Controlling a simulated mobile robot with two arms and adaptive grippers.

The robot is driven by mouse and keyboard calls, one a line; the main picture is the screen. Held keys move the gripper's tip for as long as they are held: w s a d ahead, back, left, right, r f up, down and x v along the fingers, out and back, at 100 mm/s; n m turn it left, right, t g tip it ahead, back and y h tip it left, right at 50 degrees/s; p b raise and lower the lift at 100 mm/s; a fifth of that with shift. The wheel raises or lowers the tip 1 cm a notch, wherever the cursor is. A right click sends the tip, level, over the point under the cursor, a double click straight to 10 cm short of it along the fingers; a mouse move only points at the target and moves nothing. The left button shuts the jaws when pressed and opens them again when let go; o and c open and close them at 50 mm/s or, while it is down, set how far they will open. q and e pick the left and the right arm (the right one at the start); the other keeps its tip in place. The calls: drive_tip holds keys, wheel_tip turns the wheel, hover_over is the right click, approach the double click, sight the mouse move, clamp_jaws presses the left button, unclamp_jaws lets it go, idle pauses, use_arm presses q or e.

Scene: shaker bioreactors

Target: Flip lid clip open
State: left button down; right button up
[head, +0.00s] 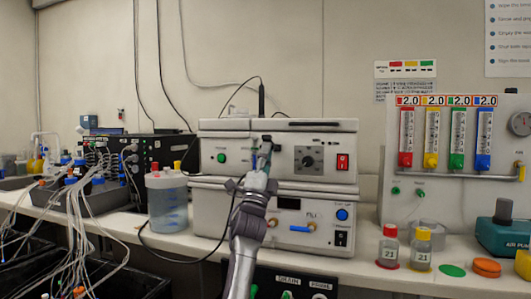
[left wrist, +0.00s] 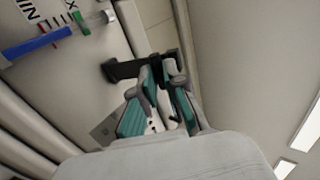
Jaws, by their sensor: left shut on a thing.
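My left gripper (head: 262,166) reaches up to the front of the upper white unit (head: 229,144), left of its black dial. It is shut on a small dark lid clip (head: 266,146) below the unit's lid edge. In the left wrist view the fingertips (left wrist: 163,76) of my left gripper close on the black clip (left wrist: 123,70), whose arm sticks out to the left. The fingers hide part of the clip. The lid looks closed in the head view. My right gripper does not show.
A lower white unit (head: 207,212) sits under the upper one. A clear bottle with blue marks (head: 167,205) stands close on the left. Cabled black equipment (head: 150,150) is further left. Two small vials (head: 390,250) (head: 421,252) and a flowmeter panel (head: 450,185) are on the right.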

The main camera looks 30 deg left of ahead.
use_arm(q)
drive_tip(key=shift+w+f, duration=0.25)
drive_tip(key=shift+f, duration=0.15)
drive_tip(key=c, duration=1.5)
unclamp_jaws()
drive_tip(key=shift+w, duration=0.1)
drive_tip(key=o, duration=0.3)
drive_tip(key=shift+w+a+f, duration=0.1)
drive_tip(key=shift+w+f, duration=0.15)
drive_tip(key=shift+w, duration=0.05)
drive_tip(key=shift+s+r, duration=0.15)
drive_tip(key=v, duration=1.2)
